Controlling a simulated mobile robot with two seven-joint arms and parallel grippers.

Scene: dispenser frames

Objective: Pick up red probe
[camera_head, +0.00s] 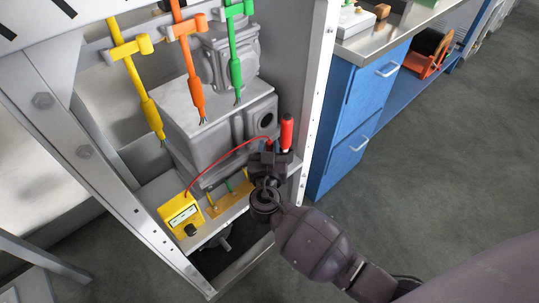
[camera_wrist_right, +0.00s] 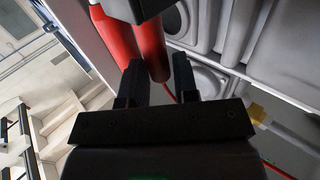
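The red probe (camera_head: 287,133) stands about upright near the cabinet's right post in the head view. A thin red cable runs from the yellow meter (camera_head: 181,214) toward it. My right gripper (camera_head: 272,156) is at the probe's lower left, fingers pointing up at it. In the right wrist view the probe's red body (camera_wrist_right: 150,45) reaches down between the two dark fingertips (camera_wrist_right: 158,68). The fingers are apart; whether they touch the probe is unclear. A second red cylinder (camera_wrist_right: 115,38) shows beside it, possibly a reflection. My left gripper is in neither view.
The metal cabinet's right post (camera_head: 318,85) stands close to the right gripper. A grey housing (camera_head: 215,130) is to its left. Yellow, orange (camera_head: 190,75) and green cables hang above. A blue drawer unit (camera_head: 360,115) stands right; open floor lies in front of it.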

